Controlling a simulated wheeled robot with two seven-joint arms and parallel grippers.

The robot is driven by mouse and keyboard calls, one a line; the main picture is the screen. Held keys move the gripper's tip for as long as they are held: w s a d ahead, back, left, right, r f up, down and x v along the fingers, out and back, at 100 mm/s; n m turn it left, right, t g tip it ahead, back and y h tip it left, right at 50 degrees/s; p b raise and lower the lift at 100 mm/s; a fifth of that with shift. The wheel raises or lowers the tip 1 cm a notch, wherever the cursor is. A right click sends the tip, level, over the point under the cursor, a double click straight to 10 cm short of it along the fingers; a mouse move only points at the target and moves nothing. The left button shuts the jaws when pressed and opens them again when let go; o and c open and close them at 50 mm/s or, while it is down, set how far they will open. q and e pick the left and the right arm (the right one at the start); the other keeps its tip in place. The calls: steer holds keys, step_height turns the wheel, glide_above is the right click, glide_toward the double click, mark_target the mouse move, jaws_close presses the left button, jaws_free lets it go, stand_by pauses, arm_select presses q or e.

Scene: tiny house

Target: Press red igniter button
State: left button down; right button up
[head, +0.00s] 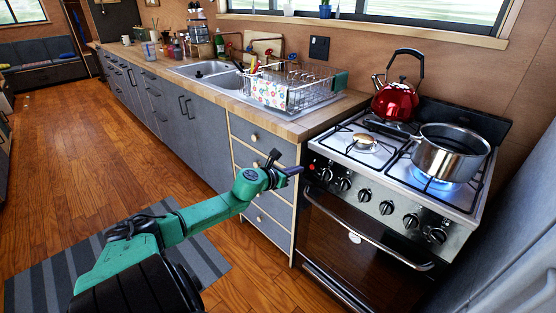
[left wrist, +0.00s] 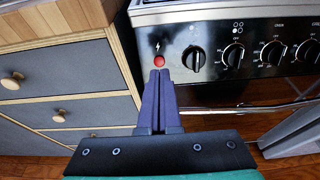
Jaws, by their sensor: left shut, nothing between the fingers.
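The red igniter button (left wrist: 158,60) is a small round button on the stove's dark front panel, under a lightning mark, in the left wrist view. It also shows in the head view (head: 312,167) at the panel's left end. My left gripper (left wrist: 159,72) is shut and empty, its fingertips pointing at the button and just below it in the picture. In the head view my left gripper (head: 299,170) is right beside the panel's left end. I cannot tell whether the tips touch the button. My right gripper is not in view.
Several black knobs (head: 386,207) line the stove panel right of the button, above the oven handle (head: 365,235). A steel pot (head: 450,152) sits over a blue flame, and a red kettle (head: 395,100) stands behind. Drawers (head: 262,165) adjoin the stove's left side.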

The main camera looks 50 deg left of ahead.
arm_select(q)
steer(key=p+v, duration=0.1)
steer(key=v, duration=0.5)
steer(key=shift+s+p, duration=0.3)
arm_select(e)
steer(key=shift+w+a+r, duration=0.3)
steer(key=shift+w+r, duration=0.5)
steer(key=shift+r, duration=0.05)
arm_select(q)
steer(key=shift+a+f, duration=0.1)
steer(key=shift+a, duration=0.05)
